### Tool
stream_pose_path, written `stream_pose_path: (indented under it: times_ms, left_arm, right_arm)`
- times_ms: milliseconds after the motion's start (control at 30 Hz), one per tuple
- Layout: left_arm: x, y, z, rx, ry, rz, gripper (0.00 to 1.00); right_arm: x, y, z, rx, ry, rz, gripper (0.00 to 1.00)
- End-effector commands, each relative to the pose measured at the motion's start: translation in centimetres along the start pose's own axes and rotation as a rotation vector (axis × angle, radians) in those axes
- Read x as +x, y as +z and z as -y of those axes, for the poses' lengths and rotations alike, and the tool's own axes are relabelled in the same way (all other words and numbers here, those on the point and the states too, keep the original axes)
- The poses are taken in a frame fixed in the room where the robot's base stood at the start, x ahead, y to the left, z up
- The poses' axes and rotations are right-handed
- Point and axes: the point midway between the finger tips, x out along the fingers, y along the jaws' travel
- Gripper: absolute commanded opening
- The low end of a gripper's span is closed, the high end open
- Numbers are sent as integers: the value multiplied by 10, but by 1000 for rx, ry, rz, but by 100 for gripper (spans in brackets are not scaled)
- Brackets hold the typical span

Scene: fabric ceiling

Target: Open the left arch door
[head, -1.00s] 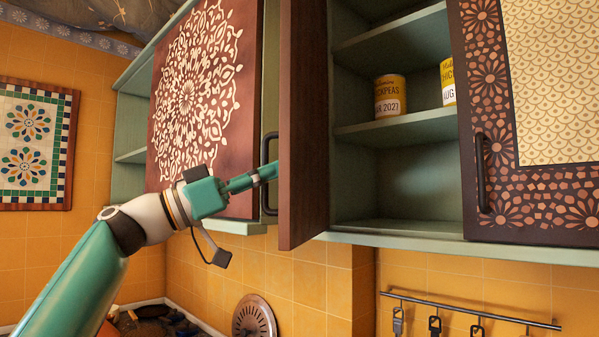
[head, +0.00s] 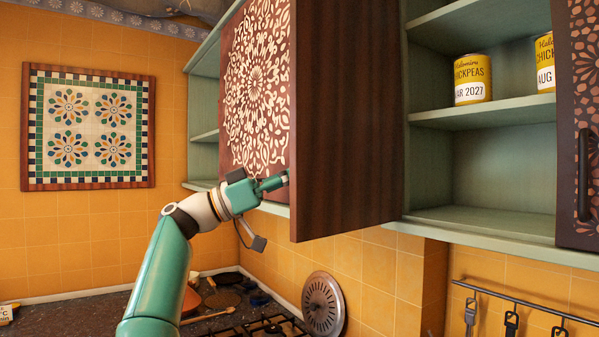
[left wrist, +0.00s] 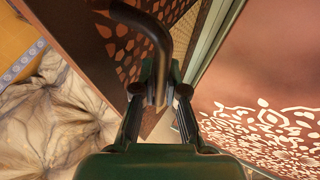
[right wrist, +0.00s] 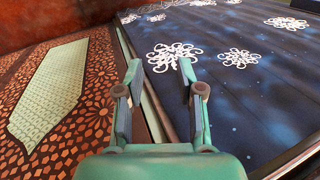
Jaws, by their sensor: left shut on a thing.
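The left arch door (head: 345,130) stands swung out from the cabinet in the head view, its dark wood inner face towards me. Its patterned outer face (left wrist: 128,55) shows in the left wrist view, with a curved dark handle (left wrist: 150,25). My left gripper (left wrist: 160,95) is shut on that handle. In the head view the left gripper (head: 285,180) reaches behind the door's edge, and the door hides the handle. My right gripper (right wrist: 160,72) is open and empty in the right wrist view; it is outside the head view.
The open cabinet holds yellow chickpea cans (head: 473,80) on a shelf (head: 470,115). A door with a white mandala (head: 258,85) is left of the open door. Another patterned door (head: 578,180) is at right. A hook rail (head: 520,305) hangs below; a stove (head: 265,330) is lower left.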

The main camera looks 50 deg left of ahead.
Motion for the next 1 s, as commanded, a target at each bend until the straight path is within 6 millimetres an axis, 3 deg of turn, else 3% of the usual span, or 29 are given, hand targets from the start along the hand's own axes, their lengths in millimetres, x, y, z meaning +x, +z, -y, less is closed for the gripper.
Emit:
stream_pose_path:
  times_ms: [133, 167, 300, 733, 1000]
  left_arm:
    - [0, 0, 0, -2, 0, 1, 0]
    - [0, 1, 0, -2, 0, 1, 16]
    - [0, 1, 0, -2, 1, 1, 37]
    - [-3, 0, 0, 0, 0, 2, 37]
    - [-24, 0, 0, -2, -3, 2, 37]
  right_arm:
    - [0, 0, 0, 0, 0, 0, 37]
    - [0, 0, 0, 0, 0, 0, 37]
    - [0, 0, 0, 0, 0, 0, 37]
    - [0, 0, 0, 0, 0, 0, 37]
    - [0, 0, 0, 0, 0, 0, 37]
